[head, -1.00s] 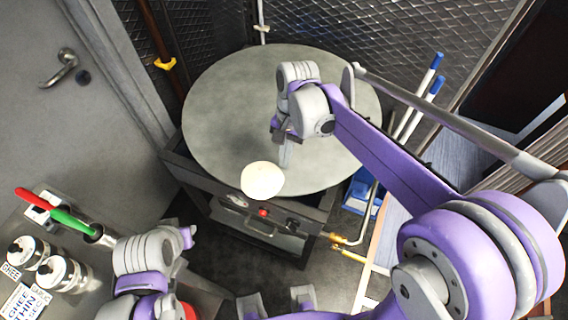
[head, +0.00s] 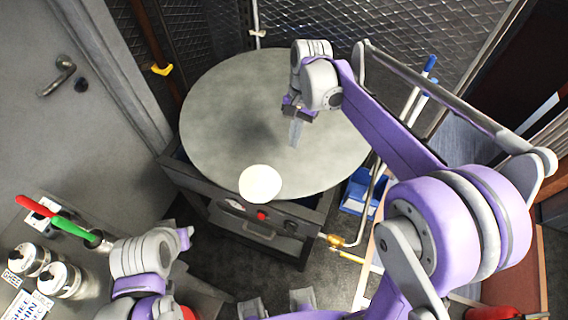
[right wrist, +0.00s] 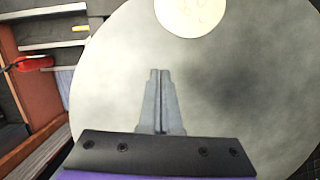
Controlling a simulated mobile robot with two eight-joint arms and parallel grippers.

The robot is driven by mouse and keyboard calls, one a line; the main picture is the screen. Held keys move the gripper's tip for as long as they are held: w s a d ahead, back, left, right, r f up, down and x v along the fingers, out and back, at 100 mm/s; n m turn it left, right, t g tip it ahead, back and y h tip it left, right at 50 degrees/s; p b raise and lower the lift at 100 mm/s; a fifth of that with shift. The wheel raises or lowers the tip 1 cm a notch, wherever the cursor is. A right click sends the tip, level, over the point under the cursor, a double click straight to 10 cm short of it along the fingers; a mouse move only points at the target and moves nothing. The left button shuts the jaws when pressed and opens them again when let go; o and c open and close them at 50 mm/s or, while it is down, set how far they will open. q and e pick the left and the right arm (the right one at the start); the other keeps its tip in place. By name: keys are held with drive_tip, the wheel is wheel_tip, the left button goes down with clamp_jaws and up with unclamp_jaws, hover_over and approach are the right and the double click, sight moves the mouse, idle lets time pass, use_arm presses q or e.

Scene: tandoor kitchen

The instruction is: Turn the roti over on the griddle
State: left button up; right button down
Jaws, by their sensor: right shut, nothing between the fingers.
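The roti (head: 260,184) is a pale round disc lying at the front edge of the griddle (head: 222,110), a large round grey plate. In the right wrist view the roti (right wrist: 190,14) shows at the top, cut off by the picture edge, on the griddle (right wrist: 240,60). My right gripper (head: 295,142) is over the griddle, behind and to the right of the roti and apart from it. Its fingers (right wrist: 160,74) are together with nothing between them. My left arm shows at the lower left of the head view; I cannot make out its fingertips.
The griddle stands on a dark stand with a red knob (head: 262,216). Steel jars (head: 66,280) and tools with red and green handles (head: 72,228) are on the left counter. A blue box (head: 358,192) and blue-ended rods (head: 428,66) are at right.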

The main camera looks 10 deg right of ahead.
sight(278, 180)
drive_tip(key=x, duration=0.6)
drive_tip(key=shift+w, duration=0.1)
drive_tip(key=s+a, duration=0.2)
drive_tip(key=shift+s+a, duration=0.1)
drive_tip(key=shift+s, duration=0.2)
drive_tip(key=shift+s+a+f, duration=0.1)
drive_tip(key=shift+s+a, duration=0.15)
drive_tip(key=shift+a, duration=0.05)
drive_tip(key=shift+s+a+f, duration=0.1)
drive_tip(key=shift+s+a, duration=0.5)
drive_tip(key=shift+s, duration=0.1)
drive_tip(key=shift+s+a, duration=0.15)
drive_tip(key=shift+s, duration=0.1)
